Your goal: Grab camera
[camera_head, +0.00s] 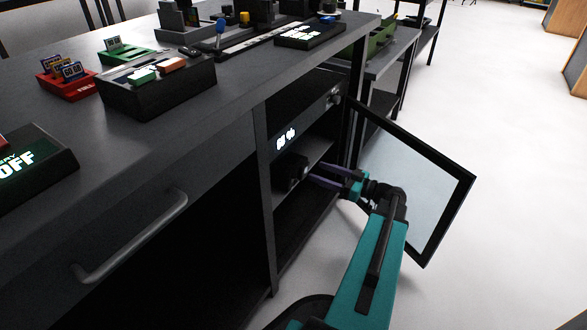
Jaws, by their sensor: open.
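A small dark boxy object (292,168), which looks like the camera, sits inside the open compartment under the counter. It is hard to make out against the dark interior. My gripper (314,174) reaches into the compartment from the right. Its two fingers are open, with their tips close to the right side of the dark object. I cannot tell whether they touch it or stand around it.
The compartment's glass door (415,175) hangs open on the right, close beside my arm. A drawer handle (130,240) juts out at left. The counter (190,125) above carries a red card holder (68,84) and several devices. The floor at right is clear.

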